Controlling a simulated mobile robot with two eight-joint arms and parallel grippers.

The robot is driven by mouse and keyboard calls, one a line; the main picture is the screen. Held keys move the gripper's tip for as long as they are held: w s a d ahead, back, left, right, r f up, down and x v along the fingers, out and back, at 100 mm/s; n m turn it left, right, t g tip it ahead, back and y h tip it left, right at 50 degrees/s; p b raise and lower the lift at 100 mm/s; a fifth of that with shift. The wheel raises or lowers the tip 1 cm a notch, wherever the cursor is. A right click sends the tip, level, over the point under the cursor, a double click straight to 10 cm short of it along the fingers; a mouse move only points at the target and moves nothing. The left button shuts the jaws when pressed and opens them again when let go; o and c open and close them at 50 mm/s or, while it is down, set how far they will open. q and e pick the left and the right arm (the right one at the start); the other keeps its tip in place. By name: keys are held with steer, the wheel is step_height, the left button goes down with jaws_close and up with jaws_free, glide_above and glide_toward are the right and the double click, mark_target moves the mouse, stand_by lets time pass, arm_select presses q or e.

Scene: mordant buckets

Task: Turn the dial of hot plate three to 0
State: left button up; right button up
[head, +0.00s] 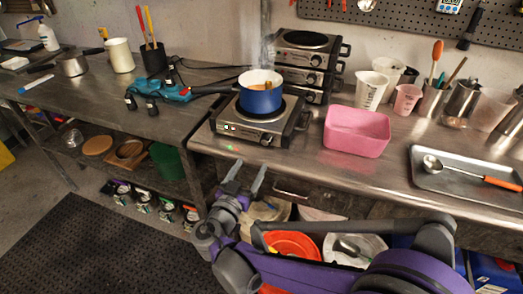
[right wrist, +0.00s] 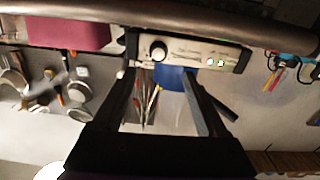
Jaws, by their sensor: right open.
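A hot plate (head: 238,126) with a steel body stands at the bench's front edge, with a blue pot (head: 262,98) on it. Its dial (head: 266,140) is at the right of the front panel, and a light glows at the left. The right wrist view shows this panel upside down, with the dial (right wrist: 157,50) and two lit lamps (right wrist: 215,62). The dial's setting is too small to read. No number on the hot plate is legible. My right gripper (head: 248,170) is open and empty, in front of and below the panel, apart from the dial. My left gripper is out of view.
Stacked hot plates (head: 306,62) stand behind. A pink tub (head: 357,132) is to the right, then a metal tray (head: 455,178) with a ladle. Below the bench is an orange bowl (head: 291,244).

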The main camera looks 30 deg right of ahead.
mark_target(265, 143)
steer(key=x, duration=1)
steer(key=shift+w+d+r+b, duration=0.1)
steer(key=shift+d+b, duration=0.1)
steer(key=shift+b, duration=0.15)
jaws_close()
